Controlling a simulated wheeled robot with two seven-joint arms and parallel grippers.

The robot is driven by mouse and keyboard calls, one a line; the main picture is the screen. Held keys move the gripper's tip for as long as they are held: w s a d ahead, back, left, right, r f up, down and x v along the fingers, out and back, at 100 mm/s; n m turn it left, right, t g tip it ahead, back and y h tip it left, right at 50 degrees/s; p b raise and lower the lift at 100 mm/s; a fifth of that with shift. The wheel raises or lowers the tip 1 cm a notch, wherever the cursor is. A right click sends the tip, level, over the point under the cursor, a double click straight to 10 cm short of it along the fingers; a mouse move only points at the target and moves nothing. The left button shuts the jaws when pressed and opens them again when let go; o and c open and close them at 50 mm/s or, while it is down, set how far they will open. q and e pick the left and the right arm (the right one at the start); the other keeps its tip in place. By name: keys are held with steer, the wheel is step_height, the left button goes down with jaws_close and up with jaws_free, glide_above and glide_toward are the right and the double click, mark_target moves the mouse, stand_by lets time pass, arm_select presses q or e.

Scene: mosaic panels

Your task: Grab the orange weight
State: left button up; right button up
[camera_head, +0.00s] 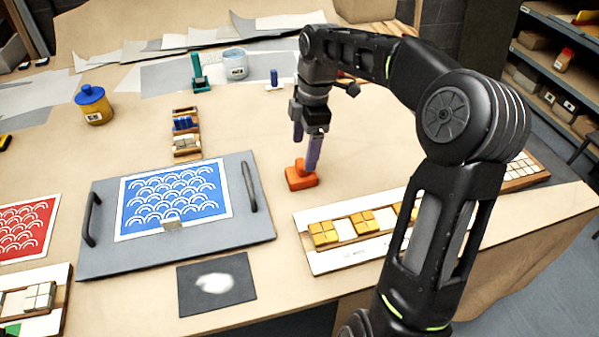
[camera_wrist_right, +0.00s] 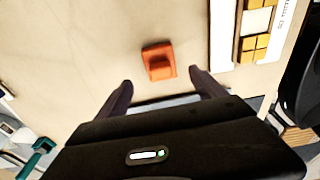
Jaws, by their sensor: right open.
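The orange weight (camera_head: 300,178) stands on the table between the grey board and the tile strip, with a small raised grip on top. My right gripper (camera_head: 306,152) is just above and behind it, fingers pointing down, open and empty. In the right wrist view the orange weight (camera_wrist_right: 159,61) lies ahead of the two spread fingertips of my right gripper (camera_wrist_right: 160,78), roughly centred between them. I see no contact between fingers and weight. My left gripper is not in view.
A grey board (camera_head: 100,262) with handles and a blue wave panel (camera_head: 173,198) lies left of the weight. A tile strip (camera_head: 330,262) with yellow and white tiles lies to the right. A tile holder (camera_head: 186,143), blue-lidded jar (camera_head: 94,105) and white cup (camera_head: 235,64) stand farther back.

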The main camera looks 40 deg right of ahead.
mark_target(302, 162)
steer(key=shift+a+f, duration=0.15)
steer(key=shift+f, duration=1.05)
steer(key=shift+f, duration=0.1)
steer(key=f, duration=0.3)
steer(key=f+p, duration=0.1)
steer(key=f, duration=0.1)
steer(key=shift+w+a, duration=0.1)
steer(key=shift+a, duration=0.15)
steer(key=shift+c, duration=0.6)
jaws_close()
steer(key=shift+r, duration=0.1)
